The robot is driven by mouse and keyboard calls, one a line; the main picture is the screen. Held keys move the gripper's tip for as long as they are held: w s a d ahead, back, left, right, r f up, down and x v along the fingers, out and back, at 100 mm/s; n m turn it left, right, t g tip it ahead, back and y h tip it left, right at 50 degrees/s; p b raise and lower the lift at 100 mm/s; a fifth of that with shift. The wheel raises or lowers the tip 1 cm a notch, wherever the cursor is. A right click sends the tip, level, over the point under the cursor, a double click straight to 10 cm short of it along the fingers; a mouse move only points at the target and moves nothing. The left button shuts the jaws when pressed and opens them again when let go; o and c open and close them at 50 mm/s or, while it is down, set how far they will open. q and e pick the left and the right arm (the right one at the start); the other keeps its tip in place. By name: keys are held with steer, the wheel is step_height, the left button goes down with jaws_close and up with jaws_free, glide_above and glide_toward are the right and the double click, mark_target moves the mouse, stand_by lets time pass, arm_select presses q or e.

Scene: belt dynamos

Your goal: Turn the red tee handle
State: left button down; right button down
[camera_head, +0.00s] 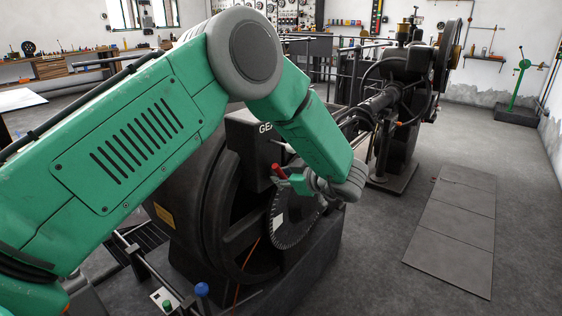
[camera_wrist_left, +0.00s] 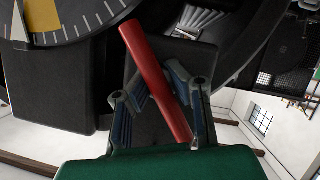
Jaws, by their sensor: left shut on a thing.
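The red tee handle (camera_head: 277,172) sticks out at the front of the dark machine in the head view, just above a toothed disc. In the left wrist view it is a red bar (camera_wrist_left: 152,70) lying at a slant between the fingers. My left gripper (camera_head: 290,181) is at the handle, and in the left wrist view its fingers (camera_wrist_left: 160,95) are closed around the bar from both sides. The handle's stem and hub are hidden behind the bar and fingers. My right gripper is not in view.
The toothed disc (camera_head: 296,218) is close below my left gripper. A large dark flywheel (camera_head: 222,215) stands left of it. A blue knob (camera_head: 202,289) is at the lower front. Grey floor mats (camera_head: 455,225) lie at the right, where the floor is clear.

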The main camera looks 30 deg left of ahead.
arm_select(q)
steer(key=shift+s+f+m+g+p, duration=0.15)
steer(key=shift+m+g+p, duration=0.3)
steer(key=shift+p, duration=0.45)
steer(key=c, duration=1.4)
jaws_free()
